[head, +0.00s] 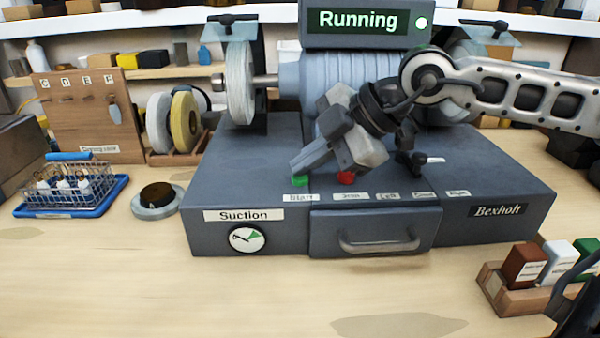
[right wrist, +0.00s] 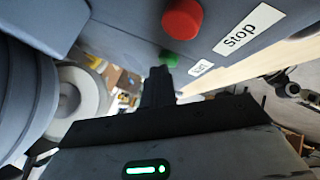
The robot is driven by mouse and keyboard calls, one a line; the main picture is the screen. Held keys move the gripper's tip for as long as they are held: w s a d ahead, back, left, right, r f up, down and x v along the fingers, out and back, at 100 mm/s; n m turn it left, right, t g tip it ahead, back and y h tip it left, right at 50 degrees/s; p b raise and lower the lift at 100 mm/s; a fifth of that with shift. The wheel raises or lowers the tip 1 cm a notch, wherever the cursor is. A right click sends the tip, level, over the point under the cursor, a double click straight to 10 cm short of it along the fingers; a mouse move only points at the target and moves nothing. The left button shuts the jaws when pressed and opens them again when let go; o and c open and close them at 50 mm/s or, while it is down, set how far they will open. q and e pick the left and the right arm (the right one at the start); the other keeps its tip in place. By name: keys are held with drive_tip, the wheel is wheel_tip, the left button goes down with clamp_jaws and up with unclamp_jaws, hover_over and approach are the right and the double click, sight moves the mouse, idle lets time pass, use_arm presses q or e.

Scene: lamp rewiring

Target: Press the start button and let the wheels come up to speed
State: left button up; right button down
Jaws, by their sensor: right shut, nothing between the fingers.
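The grey grinder (head: 250,165) stands on the bench, and its display (head: 366,21) reads "Running" beside a lit light. The green start button (head: 300,181) is on the machine's front top edge; it also shows in the right wrist view (right wrist: 169,58). The red stop button (head: 346,177) is just to its right. My right gripper (head: 298,166) is shut and empty, its fingertips right by the green button; I cannot tell if they touch it. A pale wheel (head: 240,83) is on the left shaft; whether it spins cannot be told.
A suction gauge (head: 247,239) and a drawer (head: 372,232) are on the machine's front. A wire basket on a blue tray (head: 65,212) and a dark-topped round tin (head: 157,199) lie to the left. A wooden holder with blocks (head: 520,300) is front right. The front bench is mostly clear.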

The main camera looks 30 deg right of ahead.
sight(308, 183)
drive_tip(key=shift+r+p, duration=0.4)
drive_tip(key=shift+r, duration=0.45)
drive_tip(key=shift+r+p, duration=1.65)
drive_tip(key=shift+r, duration=0.9)
drive_tip(key=shift+f, duration=0.1)
